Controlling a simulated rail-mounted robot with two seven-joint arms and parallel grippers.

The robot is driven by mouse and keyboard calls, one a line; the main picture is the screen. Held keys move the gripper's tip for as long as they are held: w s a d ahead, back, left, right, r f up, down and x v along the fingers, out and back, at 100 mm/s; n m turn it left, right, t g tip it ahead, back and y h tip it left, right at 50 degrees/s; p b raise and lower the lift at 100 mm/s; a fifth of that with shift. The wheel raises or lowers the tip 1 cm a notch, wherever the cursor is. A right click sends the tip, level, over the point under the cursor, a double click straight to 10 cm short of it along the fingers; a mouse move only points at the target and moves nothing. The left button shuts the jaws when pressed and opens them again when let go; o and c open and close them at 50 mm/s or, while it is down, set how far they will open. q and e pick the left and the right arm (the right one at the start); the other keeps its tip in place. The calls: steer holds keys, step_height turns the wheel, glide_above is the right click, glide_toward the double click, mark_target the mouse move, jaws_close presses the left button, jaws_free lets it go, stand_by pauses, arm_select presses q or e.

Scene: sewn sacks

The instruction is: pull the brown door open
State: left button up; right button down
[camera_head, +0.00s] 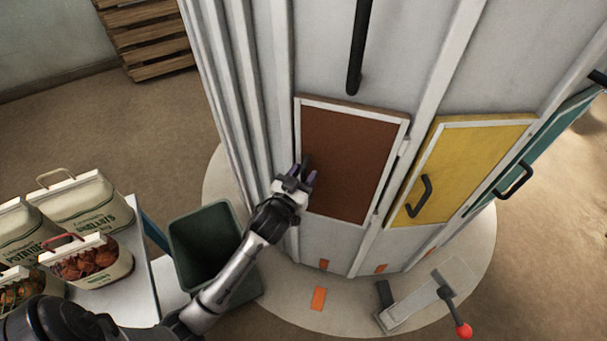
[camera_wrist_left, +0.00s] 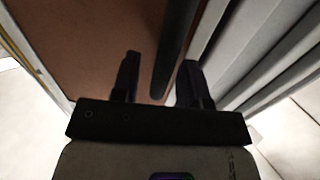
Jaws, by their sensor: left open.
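The brown door (camera_head: 350,165), framed in light grey, sits low in the grey cabinet and looks closed. A hinge shows at its right edge. My left gripper (camera_head: 306,176) is at the door's left edge, with its fingers open. In the left wrist view, the brown panel (camera_wrist_left: 95,45) fills the upper left. The door's dark bar handle (camera_wrist_left: 176,45) runs between the two open fingers of my left gripper (camera_wrist_left: 158,75), with a gap showing on the left; contact is not clear. In the head view my gripper mostly hides this handle. My right gripper is not in view.
A yellow door (camera_head: 475,160) and a teal door (camera_head: 540,150) with black handles are to the right. A long black bar (camera_head: 359,50) is above. A dark green bin (camera_head: 205,215) stands beside my left forearm. Sacks (camera_head: 85,205) stand on a white table at left. A red-knobbed lever (camera_head: 455,312) is low right.

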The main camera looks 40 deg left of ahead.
arm_select(q)
steer(key=shift+c, duration=0.5)
jaws_close()
